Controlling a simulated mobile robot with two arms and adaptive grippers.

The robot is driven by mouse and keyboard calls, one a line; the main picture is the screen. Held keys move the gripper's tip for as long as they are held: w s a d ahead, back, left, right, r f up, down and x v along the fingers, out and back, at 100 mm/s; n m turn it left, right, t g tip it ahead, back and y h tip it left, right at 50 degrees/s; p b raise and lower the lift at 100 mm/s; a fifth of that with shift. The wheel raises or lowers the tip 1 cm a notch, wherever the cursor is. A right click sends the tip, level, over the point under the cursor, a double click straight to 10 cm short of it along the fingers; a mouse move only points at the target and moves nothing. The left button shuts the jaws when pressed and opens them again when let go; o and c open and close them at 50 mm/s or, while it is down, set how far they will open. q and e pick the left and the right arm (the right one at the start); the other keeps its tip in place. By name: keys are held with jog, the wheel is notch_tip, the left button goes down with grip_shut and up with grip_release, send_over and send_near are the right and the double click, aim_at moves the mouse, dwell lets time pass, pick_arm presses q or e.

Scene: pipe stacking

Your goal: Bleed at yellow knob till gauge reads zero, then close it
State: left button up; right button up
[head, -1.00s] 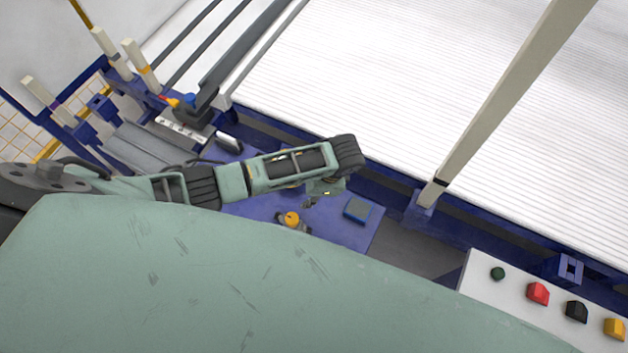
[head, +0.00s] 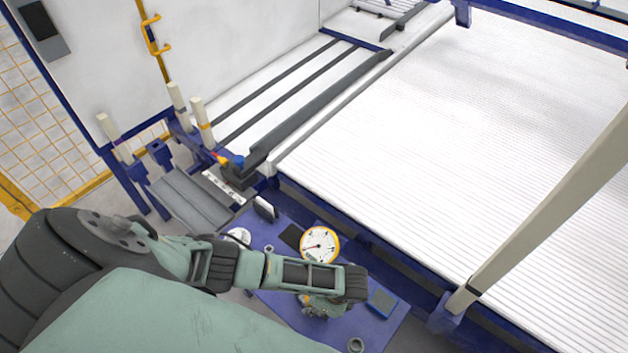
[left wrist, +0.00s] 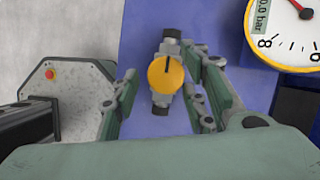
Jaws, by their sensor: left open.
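The yellow knob (left wrist: 166,74) sits on a small grey valve body in the left wrist view, with a dark mark on its top. My left gripper (left wrist: 163,100) is open, with one finger on each side of the knob and visible gaps between. In the head view my left gripper (head: 322,308) is above the blue plate and largely hides the knob. The gauge (head: 320,245) has a yellow rim and white face, and its needle points left. In the left wrist view the gauge (left wrist: 290,35) is cut off; its label shows "0.0 bar", possibly incomplete. My right gripper is not in view.
The blue plate (head: 385,328) carries a small blue-grey pad (head: 382,303) right of my gripper and a grey ring (head: 356,345) near its front. A grey box with a red button (left wrist: 49,73) stands left in the left wrist view. A white ribbed bed (head: 450,130) lies behind.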

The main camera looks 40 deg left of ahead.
pick_arm(q)
jog(key=c, duration=1)
jog(key=shift+s, duration=0.1)
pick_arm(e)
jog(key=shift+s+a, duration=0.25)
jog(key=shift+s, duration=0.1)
